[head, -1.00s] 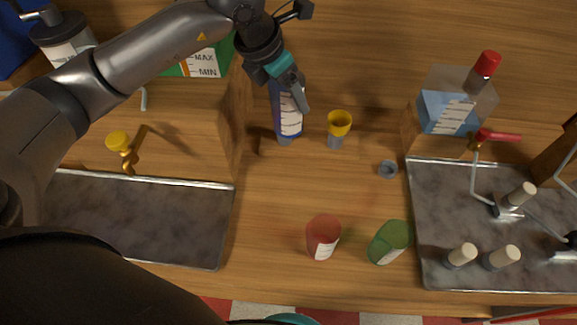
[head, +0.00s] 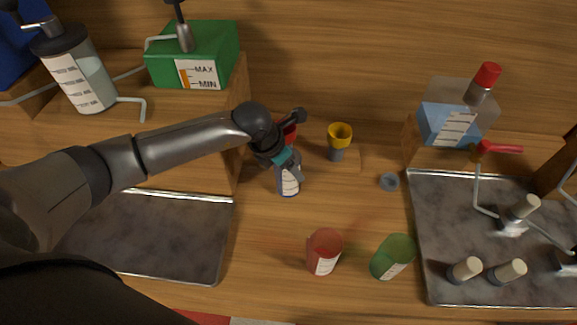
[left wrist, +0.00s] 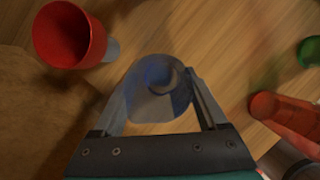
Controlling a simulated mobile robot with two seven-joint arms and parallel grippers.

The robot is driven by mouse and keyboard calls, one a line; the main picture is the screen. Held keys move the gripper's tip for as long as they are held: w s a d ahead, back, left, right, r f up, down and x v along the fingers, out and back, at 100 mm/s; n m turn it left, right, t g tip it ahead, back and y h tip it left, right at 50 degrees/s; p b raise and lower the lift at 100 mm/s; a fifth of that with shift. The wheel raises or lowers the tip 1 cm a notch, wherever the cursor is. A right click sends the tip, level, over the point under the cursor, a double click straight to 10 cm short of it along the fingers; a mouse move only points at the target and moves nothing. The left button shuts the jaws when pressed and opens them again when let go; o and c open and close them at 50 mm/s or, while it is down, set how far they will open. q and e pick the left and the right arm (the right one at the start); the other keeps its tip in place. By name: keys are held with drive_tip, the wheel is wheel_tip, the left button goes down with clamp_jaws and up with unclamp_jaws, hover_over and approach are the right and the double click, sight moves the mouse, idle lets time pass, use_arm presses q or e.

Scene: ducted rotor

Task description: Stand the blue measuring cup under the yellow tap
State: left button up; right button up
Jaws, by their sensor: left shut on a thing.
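The blue measuring cup (head: 289,184), with white scale marks, is in my left gripper (head: 287,168) over the middle of the counter. In the left wrist view the cup (left wrist: 158,90) sits between the two fingers (left wrist: 160,100), its round opening towards the camera. My left gripper is shut on it. I cannot tell whether the cup's base touches the counter. The yellow tap is hidden behind my left arm in the head view. My right gripper is not in view.
A red cup (head: 324,252) and a green cup (head: 393,257) stand in front. A yellow funnel (head: 340,135) and a partly hidden red funnel (head: 289,131) stand behind. A metal tray (head: 190,235) lies left; another tray (head: 428,235) lies right, beneath a red-handled tap (head: 490,148).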

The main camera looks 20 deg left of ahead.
use_arm(q)
drive_tip(key=shift+f, duration=0.2)
drive_tip(key=shift+f, duration=0.15)
drive_tip(key=o, duration=1.3)
